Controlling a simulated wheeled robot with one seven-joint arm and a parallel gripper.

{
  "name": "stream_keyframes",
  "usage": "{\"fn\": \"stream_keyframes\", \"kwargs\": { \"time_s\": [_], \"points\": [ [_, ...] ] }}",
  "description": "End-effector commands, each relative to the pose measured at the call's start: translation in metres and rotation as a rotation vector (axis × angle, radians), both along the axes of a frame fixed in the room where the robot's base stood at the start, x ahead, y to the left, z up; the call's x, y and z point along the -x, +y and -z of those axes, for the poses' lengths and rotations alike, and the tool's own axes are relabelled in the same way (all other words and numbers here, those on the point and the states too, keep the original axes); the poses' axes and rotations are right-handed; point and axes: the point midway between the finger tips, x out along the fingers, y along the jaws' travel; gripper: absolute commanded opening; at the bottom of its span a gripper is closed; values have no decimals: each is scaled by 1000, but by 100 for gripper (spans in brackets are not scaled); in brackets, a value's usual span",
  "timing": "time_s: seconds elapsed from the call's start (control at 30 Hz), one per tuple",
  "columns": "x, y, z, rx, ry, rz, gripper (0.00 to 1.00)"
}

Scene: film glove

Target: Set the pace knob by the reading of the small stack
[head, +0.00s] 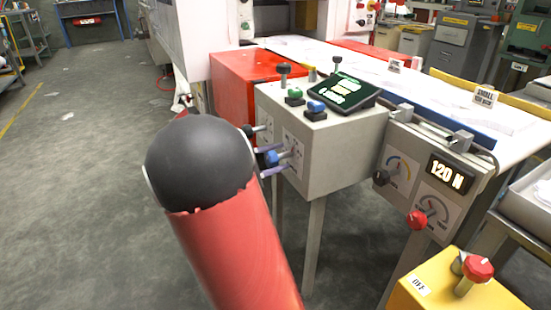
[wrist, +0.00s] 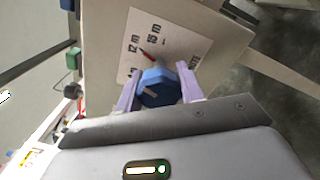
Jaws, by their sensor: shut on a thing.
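My gripper (wrist: 157,80) is shut on a blue knob (wrist: 157,90), with one pale finger on each side. The knob sits on a white dial plate (wrist: 160,35) with a red pointer (wrist: 148,54) near marks reading 12 m and 15 m; the other marks are hidden or too small. In the head view the blue knob (head: 271,158) is on the left side of a grey control box (head: 350,150), partly behind my arm. A sign reading SMALL (head: 484,96) stands on the white bed. A lit display (head: 446,174) reads 120 N.
A dark screen (head: 343,90) and push buttons top the box; its text is unclear. A dark knob (head: 381,177) and a red knob (head: 417,220) are on the right panel. A yellow box (head: 440,290) with a red-topped knob stands in front. Open floor lies left.

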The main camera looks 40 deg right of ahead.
Motion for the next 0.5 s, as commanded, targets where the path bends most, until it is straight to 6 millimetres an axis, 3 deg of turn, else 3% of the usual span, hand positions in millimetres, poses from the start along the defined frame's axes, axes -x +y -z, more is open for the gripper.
{"fn": "stream_keyframes", "kwargs": {
  "time_s": [0.03,0.2,0.5],
  "points": [
    [0,0,0,-1,1,1,40],
    [0,0,0,-1,1,1,59],
    [-1,3,0,-1,1,-1,59]
  ]
}}
